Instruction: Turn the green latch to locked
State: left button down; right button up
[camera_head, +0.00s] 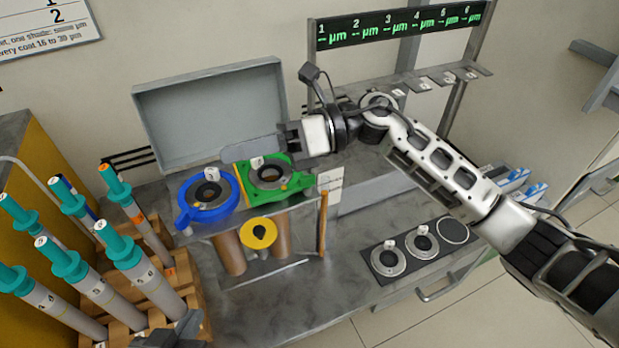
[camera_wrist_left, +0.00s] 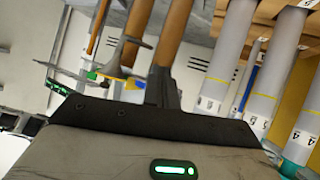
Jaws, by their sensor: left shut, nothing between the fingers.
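The green latch (camera_head: 287,185) is a flat green fitting around a dark round opening, with a small white tag on top. It sits on the raised stand beside the blue ring fitting (camera_head: 225,210), which has a handle at its lower left. My right gripper (camera_head: 258,147) is just above and behind the green latch, its fingers pointing left. I cannot tell whether it touches the latch or how its jaws stand. My left gripper (camera_head: 180,334) is low at the bottom edge, shut and empty, beside the rod rack. Its dark fingers also show in the left wrist view (camera_wrist_left: 165,88).
Several grey rods with teal caps (camera_head: 94,285) stand in a wooden rack (camera_head: 187,285) at left. A yellow disc (camera_head: 259,233) is on the stand's front. An open grey lid (camera_head: 207,105) stands behind. Round holders (camera_head: 388,260) lie at right. The bench front is clear.

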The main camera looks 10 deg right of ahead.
jog(key=w+d+f+n+h+b, duration=0.1)
jog(key=w+d+f+n+h, duration=0.1)
jog(key=w+d+n+h, duration=0.4)
jog(key=t+h, duration=0.1)
jog(key=h, duration=0.6)
send_near(308, 176)
jog(key=b+x, duration=0.1)
jog(key=x, duration=0.7)
jog(key=shift+a+f, duration=0.1)
jog(key=shift+f, duration=0.25)
grip_shut()
